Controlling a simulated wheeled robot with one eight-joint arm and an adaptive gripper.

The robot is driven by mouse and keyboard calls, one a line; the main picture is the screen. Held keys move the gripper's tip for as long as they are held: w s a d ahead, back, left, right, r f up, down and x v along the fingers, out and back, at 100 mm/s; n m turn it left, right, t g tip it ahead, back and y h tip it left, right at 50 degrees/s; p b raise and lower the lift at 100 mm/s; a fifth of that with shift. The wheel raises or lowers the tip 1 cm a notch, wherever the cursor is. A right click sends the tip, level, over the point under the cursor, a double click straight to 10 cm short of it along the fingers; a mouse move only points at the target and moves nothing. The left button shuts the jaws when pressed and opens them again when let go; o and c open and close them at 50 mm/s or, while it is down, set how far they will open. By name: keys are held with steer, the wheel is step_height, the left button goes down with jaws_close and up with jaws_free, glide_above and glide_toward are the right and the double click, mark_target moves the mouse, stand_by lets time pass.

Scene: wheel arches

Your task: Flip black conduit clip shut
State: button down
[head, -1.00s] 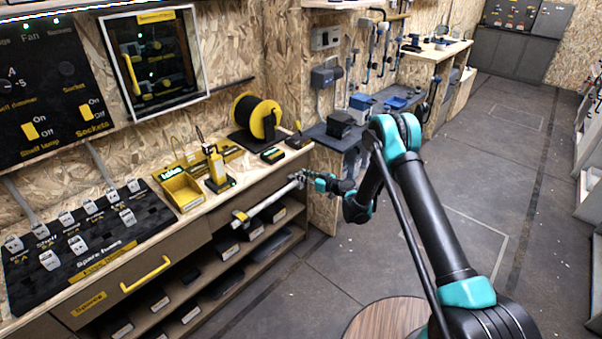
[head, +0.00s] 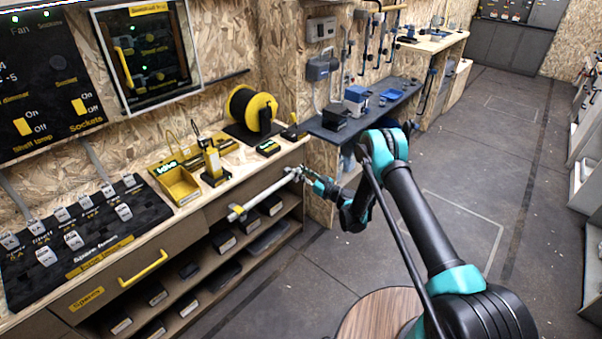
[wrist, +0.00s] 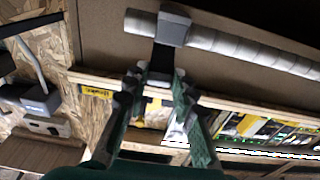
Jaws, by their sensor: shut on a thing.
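A pale conduit (head: 262,196) runs along the front of the workbench. In the wrist view the conduit (wrist: 240,45) crosses the top, passing under a grey block (wrist: 173,28). A black clip part (wrist: 161,62) reaches from this block down between my fingers. My gripper (wrist: 158,84) is shut on that black part; it also shows in the head view (head: 309,178), at the conduit's right end. The fingers hide part of the black piece, and I cannot tell how far the clip is closed.
The bench top holds a yellow bin (head: 178,184) and a cable reel (head: 252,108). A drawer with a yellow handle (head: 143,269) and shelves of dark boxes (head: 223,242) lie below. A blue-grey wall shelf (head: 362,112) stands behind my arm.

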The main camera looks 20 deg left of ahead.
steer(key=c, duration=1.2)
jaws_free()
step_height(320, 180, up, 10)
